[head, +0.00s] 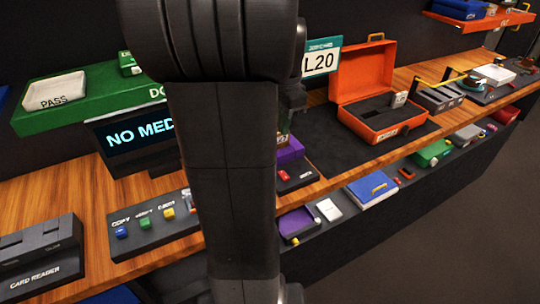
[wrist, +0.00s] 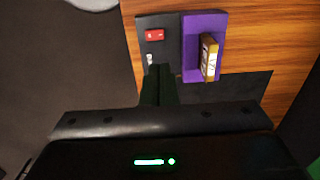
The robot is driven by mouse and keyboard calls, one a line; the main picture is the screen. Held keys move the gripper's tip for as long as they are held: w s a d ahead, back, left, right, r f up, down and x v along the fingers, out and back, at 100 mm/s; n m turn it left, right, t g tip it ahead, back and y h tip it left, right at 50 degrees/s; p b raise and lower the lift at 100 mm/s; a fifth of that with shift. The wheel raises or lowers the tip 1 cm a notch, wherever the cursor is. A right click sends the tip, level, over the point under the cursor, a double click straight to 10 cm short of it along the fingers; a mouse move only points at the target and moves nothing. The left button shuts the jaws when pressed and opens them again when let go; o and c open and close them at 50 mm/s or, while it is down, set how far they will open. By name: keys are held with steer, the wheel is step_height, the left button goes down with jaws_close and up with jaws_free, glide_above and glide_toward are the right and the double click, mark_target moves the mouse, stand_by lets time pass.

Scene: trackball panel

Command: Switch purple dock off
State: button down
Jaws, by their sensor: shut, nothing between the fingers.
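The purple dock (wrist: 189,60) lies right of centre in the wrist view, with a brown and white block (wrist: 208,58) standing in it. Beside it is a dark switch plate (wrist: 170,25) with a red switch (wrist: 154,35) and a partly hidden white label. My gripper (wrist: 158,70) is shut and empty, its tips over the near part of the plate, short of the red switch in the picture. In the head view the dock (head: 290,153) and red switch (head: 284,176) show just right of my arm, which hides part of the dock. I cannot tell the switch's position.
An open orange case (head: 365,85) stands right of the dock on a dark mat. Left of my arm are a button panel (head: 150,243) with coloured buttons, a "NO MED" screen (head: 137,137) and a card reader (head: 40,262). A lower shelf holds several items.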

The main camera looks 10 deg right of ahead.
steer(key=shift+s, duration=0.1)
step_height(320, 180, down, 13)
steer(key=shift+r, duration=0.2)
steer(key=shift+f+p, duration=0.3)
steer(key=shift+f, duration=0.4)
